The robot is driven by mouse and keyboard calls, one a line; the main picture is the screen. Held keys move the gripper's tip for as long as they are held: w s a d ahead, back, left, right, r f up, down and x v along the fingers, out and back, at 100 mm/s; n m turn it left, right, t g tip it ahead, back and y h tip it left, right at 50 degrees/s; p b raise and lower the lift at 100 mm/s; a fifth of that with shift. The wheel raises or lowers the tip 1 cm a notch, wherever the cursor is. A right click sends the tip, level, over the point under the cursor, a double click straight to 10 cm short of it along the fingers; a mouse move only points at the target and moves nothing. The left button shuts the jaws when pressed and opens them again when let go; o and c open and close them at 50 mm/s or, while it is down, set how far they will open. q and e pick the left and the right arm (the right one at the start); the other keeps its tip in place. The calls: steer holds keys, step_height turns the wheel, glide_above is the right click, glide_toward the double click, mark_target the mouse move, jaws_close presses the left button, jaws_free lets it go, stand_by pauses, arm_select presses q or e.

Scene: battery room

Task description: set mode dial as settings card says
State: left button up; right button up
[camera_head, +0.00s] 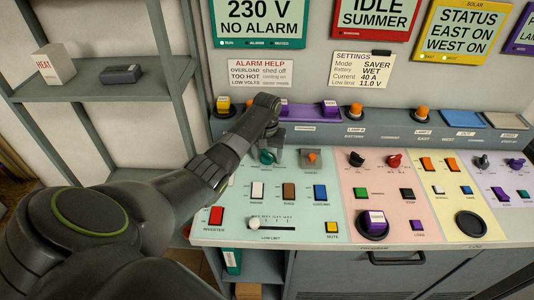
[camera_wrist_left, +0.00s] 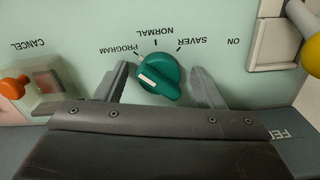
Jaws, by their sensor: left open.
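The settings card (camera_head: 363,70) on the back wall reads Mode SAVER, Battery WET, Current 40 A, Low limit 11.0 V. The green mode dial (camera_head: 267,156) is on the pale green panel section, partly hidden by my left gripper (camera_head: 274,138). In the left wrist view the dial (camera_wrist_left: 158,78) has PROGRAM, NORMAL and SAVER marks around it, lettering upside down. Its white line lies on the PROGRAM side; the exact mark is hard to tell. My left gripper (camera_wrist_left: 160,72) is open, one finger on each side of the dial, with visible gaps. My right gripper is out of view.
An orange knob (camera_head: 311,156) labelled CANCEL sits right of the dial. Rocker switches, a red button (camera_head: 214,216) and a low limit slider (camera_head: 254,223) lie nearer on the panel. A ledge (camera_head: 345,131) with lamps runs behind. A shelf (camera_head: 95,93) stands left.

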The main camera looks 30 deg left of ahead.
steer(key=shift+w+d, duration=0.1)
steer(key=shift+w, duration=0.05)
arm_select(q)
steer(key=shift+c, duration=0.5)
steer(key=c, duration=0.8)
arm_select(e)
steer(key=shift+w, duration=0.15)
